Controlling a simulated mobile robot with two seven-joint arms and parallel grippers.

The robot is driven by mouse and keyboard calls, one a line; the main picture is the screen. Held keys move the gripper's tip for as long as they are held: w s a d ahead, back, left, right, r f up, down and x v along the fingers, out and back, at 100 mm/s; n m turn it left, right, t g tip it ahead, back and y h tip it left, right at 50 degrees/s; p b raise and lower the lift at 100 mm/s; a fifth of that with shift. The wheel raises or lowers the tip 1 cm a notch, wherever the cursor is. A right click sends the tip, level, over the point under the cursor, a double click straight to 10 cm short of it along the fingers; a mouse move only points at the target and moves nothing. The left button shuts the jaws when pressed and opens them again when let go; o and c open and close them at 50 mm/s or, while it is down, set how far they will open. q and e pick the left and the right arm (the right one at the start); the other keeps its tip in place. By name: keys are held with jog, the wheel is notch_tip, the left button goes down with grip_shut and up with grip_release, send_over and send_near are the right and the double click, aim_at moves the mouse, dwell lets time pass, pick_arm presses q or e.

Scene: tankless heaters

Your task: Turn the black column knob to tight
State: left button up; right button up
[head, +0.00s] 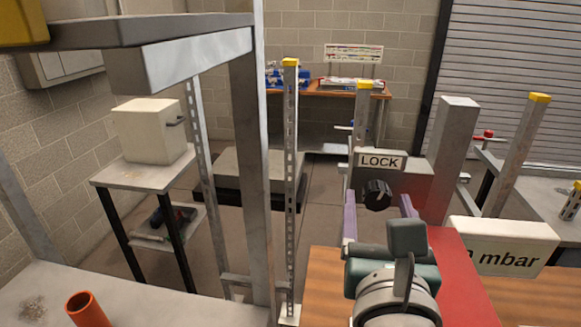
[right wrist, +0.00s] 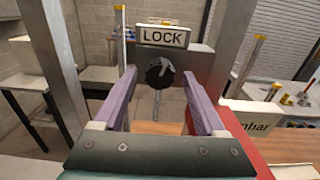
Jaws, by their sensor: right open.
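The black knob (head: 378,194) sits on the face of a grey column block, below a white LOCK sign (head: 380,161). In the right wrist view the knob (right wrist: 160,72) shows a pale mark at its upper right. My right gripper (head: 379,203) is open, its two purple fingers pointing at the block. In the right wrist view the knob appears between the fingertips (right wrist: 159,77), with gaps on both sides. I cannot tell whether the tips reach its depth. Nothing is held. My left gripper is not in view.
A red surface (head: 465,275) and a sign reading "mbar" (head: 503,247) lie right of my arm. A thick grey post (head: 452,155) stands close right of the knob. A grey metal frame (head: 250,170) stands left. A wooden top (head: 328,265) lies below.

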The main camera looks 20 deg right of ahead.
jog(key=shift+w+d, duration=0.2)
jog(key=shift+w, duration=0.15)
grip_shut()
dwell(0.4)
